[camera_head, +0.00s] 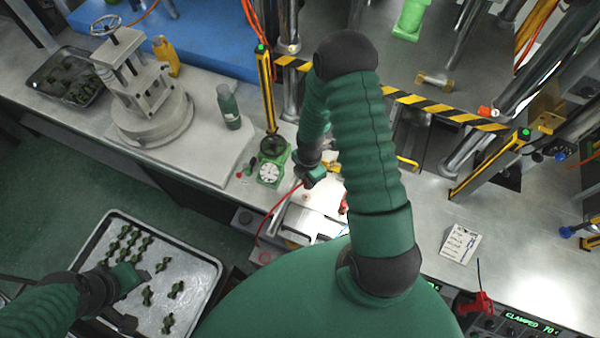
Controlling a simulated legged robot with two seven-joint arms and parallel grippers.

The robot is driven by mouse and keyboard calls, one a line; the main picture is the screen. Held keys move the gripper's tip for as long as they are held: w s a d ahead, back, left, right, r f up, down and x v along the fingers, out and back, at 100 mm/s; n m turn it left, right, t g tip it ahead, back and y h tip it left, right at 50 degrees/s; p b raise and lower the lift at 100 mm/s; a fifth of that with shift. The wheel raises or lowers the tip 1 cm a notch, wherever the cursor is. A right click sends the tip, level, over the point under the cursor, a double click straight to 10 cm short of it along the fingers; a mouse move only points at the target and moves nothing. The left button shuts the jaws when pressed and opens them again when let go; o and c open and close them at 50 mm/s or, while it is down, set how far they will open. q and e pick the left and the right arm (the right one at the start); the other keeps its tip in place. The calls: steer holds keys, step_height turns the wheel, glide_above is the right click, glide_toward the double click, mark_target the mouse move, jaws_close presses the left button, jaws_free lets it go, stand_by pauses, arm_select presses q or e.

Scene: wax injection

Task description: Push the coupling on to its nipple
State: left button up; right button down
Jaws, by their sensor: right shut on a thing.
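My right gripper (305,181) is small in the middle of the head view, beyond my own large green arm. It points down over the bench beside a green-framed dial gauge. It is shut on what appears to be the coupling at the end of a red hose (275,215). The coupling itself is mostly hidden by the jaws, and I cannot make out the nipple or whether the two touch. My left gripper (136,284) is at the lower left over a metal tray (205,262); its jaw opening is unclear.
The dial gauge (269,172) and a green bottle (229,107) stand left of my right gripper. A striped yellow-black bar (440,110) crosses the press behind. A white card (460,244) lies on clear bench at right. Several small green pieces lie in the tray.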

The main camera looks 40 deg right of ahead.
steer(key=shift+s+d, duration=0.1)
steer(key=shift+s, duration=0.05)
steer(key=shift+r, duration=0.15)
steer(key=b, duration=0.3)
glide_above(307, 195)
step_height(307, 195, down, 5)
steer(key=shift+r, duration=0.15)
steer(key=shift+d+f+b, duration=0.1)
steer(key=shift+f+b, duration=0.4)
steer(key=shift+f, duration=0.05)
steer(key=shift+r, duration=0.1)
steer(key=shift+p, duration=0.35)
stand_by(0.5)
steer(key=shift+f+b, duration=1.1)
steer(key=shift+f, duration=0.35)
stand_by(0.4)
steer(key=c, duration=1.2)
jaws_free()
